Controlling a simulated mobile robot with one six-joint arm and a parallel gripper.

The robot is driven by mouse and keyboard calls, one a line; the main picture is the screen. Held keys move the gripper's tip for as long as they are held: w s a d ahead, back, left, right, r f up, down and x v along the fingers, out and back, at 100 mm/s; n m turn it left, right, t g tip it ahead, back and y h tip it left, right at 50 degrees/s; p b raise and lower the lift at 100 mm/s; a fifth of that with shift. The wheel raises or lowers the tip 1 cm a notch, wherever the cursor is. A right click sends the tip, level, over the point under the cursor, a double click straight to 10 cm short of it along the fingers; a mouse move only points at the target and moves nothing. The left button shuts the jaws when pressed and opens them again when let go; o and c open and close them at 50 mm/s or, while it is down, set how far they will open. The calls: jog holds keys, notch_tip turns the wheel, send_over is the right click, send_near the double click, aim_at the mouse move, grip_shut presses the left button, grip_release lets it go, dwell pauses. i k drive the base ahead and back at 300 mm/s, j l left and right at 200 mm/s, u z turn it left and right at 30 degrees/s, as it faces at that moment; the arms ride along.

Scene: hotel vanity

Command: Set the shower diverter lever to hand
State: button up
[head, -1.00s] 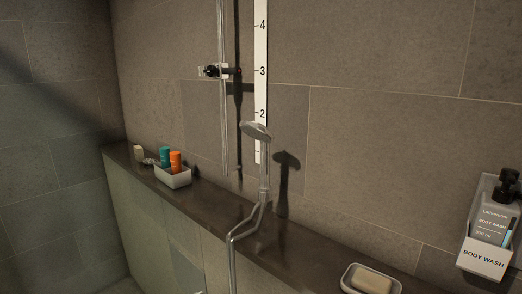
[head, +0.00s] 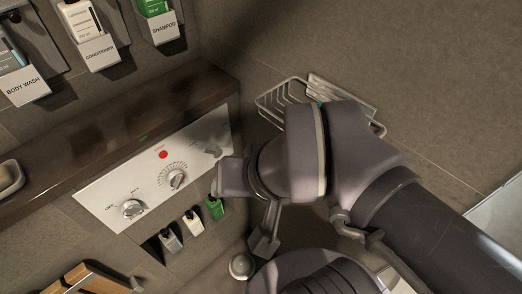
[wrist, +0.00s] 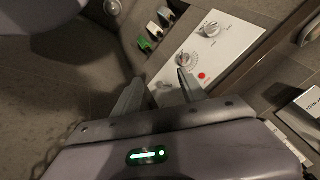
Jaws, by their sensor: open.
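A pale control panel (head: 120,190) is set in the wall below a dark ledge. It carries a left knob (head: 132,208), a middle knob with a dial scale (head: 176,179) and a red dot (head: 163,155). A small grey part, perhaps the diverter lever (head: 213,151), sits at the panel's right end; its setting and labels are unreadable. My gripper (wrist: 158,80) is open and empty, with its fingers pointing at that end of the panel in the wrist view. One finger overlaps the panel, and the lever there is not clearly seen. I cannot tell whether it touches.
A wire basket (head: 280,98) is on the wall behind my arm. Small bottles, one green (head: 215,208), stand in a recess below the panel. Body wash, conditioner (head: 97,48) and shampoo (head: 160,22) holders hang above the dark ledge (head: 130,125). A soap dish (head: 10,178) is at the left.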

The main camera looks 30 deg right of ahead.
aim_at(215, 151)
jog(key=k+j+z, duration=0.1)
jog(key=j+z, duration=0.15)
jog(key=j, duration=0.15)
jog(key=k+j+z, duration=0.2)
jog(key=j, duration=0.2)
jog(key=k+j+z, duration=0.1)
jog(key=j+z, duration=0.15)
jog(key=j, duration=0.1)
